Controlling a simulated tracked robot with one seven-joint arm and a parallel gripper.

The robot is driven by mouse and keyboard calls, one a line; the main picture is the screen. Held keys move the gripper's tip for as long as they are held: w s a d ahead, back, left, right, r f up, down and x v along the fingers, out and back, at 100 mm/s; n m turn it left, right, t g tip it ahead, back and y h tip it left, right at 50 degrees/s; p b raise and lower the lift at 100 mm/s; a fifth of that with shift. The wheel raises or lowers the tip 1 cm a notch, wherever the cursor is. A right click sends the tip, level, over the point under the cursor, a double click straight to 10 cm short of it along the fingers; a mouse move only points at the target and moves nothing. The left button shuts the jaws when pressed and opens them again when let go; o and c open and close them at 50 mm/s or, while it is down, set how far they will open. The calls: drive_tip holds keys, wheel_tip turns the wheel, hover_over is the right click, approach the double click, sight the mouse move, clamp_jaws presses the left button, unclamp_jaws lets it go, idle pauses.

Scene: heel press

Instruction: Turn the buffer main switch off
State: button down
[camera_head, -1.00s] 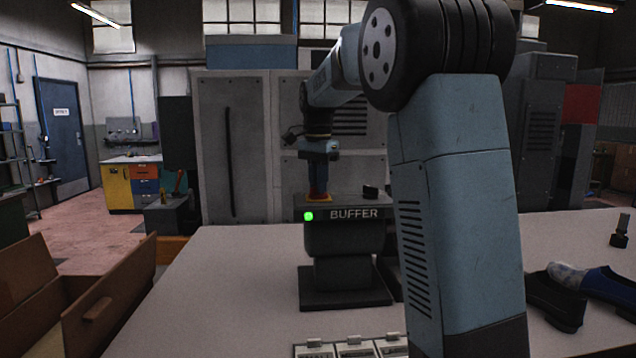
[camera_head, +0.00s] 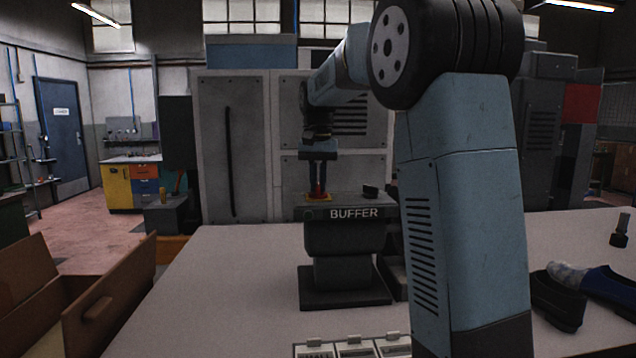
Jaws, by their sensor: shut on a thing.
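The buffer (camera_head: 345,240) is a dark grey machine with a white BUFFER label, standing on the table. Its red main switch (camera_head: 318,194) sits on a yellow plate on the machine's top left. My gripper (camera_head: 319,186) points straight down from above, its two fingers shut on the red switch and partly hiding it. The indicator lamp (camera_head: 309,214) on the front, left of the label, is dark. A small black knob (camera_head: 370,191) is on top, to the right of the switch.
The pale table (camera_head: 220,290) is clear left of the buffer. An open cardboard box (camera_head: 110,300) is at lower left, and small labelled trays (camera_head: 352,348) at the front edge. Dark shoes (camera_head: 560,300) lie at right. My arm hides part of the table.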

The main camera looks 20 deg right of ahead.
sight(318, 185)
drive_tip(key=shift+a+r+n, duration=0.1)
drive_tip(key=shift+n, duration=0.6)
drive_tip(key=shift+w, duration=0.1)
drive_tip(key=c, duration=1.1)
unclamp_jaws()
drive_tip(key=shift+c, duration=0.2)
wheel_tip(318, 185, up, 14)
drive_tip(key=shift+f, duration=0.25)
